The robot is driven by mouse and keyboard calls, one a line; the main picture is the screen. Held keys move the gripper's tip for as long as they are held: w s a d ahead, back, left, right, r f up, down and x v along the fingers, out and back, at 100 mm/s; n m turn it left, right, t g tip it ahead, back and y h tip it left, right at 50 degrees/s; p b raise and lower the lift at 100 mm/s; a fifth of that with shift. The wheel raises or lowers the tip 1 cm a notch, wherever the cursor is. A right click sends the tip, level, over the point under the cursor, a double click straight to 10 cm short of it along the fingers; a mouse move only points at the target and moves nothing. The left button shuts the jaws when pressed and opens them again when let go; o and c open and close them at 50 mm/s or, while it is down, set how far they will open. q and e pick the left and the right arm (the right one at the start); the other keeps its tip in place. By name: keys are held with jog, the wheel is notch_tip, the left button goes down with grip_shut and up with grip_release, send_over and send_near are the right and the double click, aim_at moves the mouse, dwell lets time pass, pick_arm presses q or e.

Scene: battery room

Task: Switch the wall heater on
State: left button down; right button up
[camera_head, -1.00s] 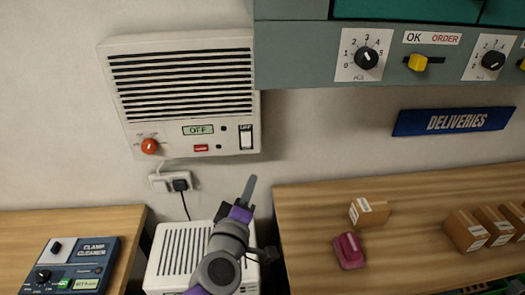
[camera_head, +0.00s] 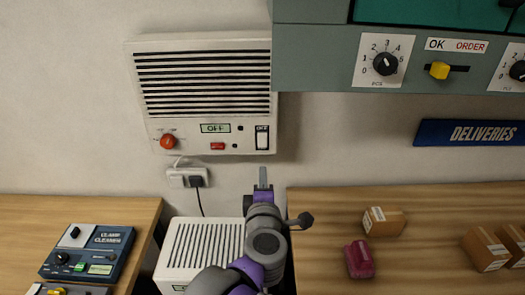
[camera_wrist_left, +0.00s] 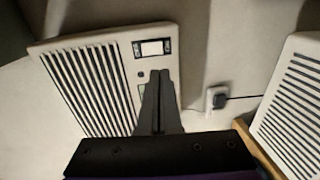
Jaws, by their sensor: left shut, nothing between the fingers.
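The wall heater (camera_head: 206,95) is a cream box on the wall with dark slats. Its small display reads OFF. A red knob (camera_head: 168,141) sits at its lower left, a small red button (camera_head: 217,146) at its lower middle, and a white rocker switch (camera_head: 262,138) at its lower right. My left gripper (camera_head: 263,178) is shut and empty, below the rocker switch and apart from it in the head view. In the left wrist view the shut fingers (camera_wrist_left: 160,80) point at the heater's panel, covering part of it, with the rocker switch (camera_wrist_left: 152,48) just beyond the tips.
A wall socket with a plug (camera_head: 188,178) is below the heater. A second slatted cream unit (camera_head: 200,245) stands between two wooden tables. A clamp cleaner box (camera_head: 87,250) is on the left table; cartons (camera_head: 384,221) and a pink object (camera_head: 358,259) are on the right. A grey control panel (camera_head: 320,70) overhangs at right.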

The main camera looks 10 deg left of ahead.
aim_at(262, 146)
pick_arm(q)
jog(key=p+x, duration=0.1)
jog(key=x, duration=1.1)
jog(key=shift+w, duration=0.2)
jog(key=shift+f, duration=0.1)
jog(key=shift+w+f, duration=0.1)
jog(key=shift+w, duration=0.05)
